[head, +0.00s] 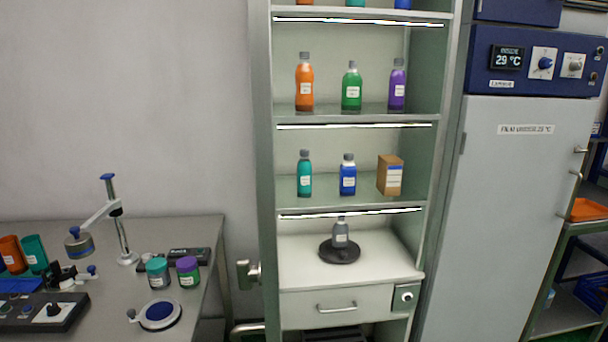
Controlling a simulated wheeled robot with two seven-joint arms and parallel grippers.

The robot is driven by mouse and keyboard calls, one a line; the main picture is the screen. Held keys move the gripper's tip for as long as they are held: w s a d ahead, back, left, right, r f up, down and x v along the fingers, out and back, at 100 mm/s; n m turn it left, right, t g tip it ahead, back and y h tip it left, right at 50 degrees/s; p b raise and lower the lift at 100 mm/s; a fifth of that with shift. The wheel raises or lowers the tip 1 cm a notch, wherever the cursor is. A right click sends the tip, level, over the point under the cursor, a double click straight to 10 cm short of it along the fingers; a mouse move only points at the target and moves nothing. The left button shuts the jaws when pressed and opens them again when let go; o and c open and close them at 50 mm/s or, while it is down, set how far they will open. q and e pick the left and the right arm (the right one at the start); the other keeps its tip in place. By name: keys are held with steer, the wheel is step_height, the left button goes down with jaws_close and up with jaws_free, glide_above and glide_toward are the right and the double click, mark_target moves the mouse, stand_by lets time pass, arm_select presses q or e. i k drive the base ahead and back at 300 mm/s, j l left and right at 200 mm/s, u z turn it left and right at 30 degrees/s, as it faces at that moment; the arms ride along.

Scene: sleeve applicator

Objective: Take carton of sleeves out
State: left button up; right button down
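A brown carton (390,174) with a white label stands upright on the middle shelf of the open cabinet, at the right end. It is the only carton I see, and its label is too small to read. A blue bottle (348,178) stands just left of it, with a gap between them, and a teal bottle (304,176) stands further left. The shelf (330,203) is open at the front, and nothing blocks the carton from this side. Neither of my grippers is in view.
Orange, green and purple bottles stand on the shelf above. Below, a grey bottle sits on a black round base (339,252) over a closed drawer (336,306). A bench (190,232) with jars and instruments is left; a closed grey cabinet (500,220) is right.

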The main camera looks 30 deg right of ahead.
mark_target(390, 170)
steer(key=l+u, duration=0.15)
steer(key=u, duration=0.25)
steer(key=k+l+u, duration=0.1)
steer(key=u, duration=0.3)
steer(key=k+u, duration=0.15)
steer(key=u, duration=0.25)
steer(key=k+l+u, duration=0.1)
steer(key=u, duration=0.3)
steer(key=k+u, duration=0.1)
steer(key=u, duration=0.3)
steer(key=k+l+u, duration=0.15)
steer(key=k+u, duration=0.15)
steer(key=k+l+u, duration=0.1)
steer(key=k+u, duration=0.15)
steer(key=k+l+z, duration=0.1)
steer(key=k+z, duration=0.35)
steer(key=k+l+z, duration=0.2)
steer(key=z, duration=0.25)
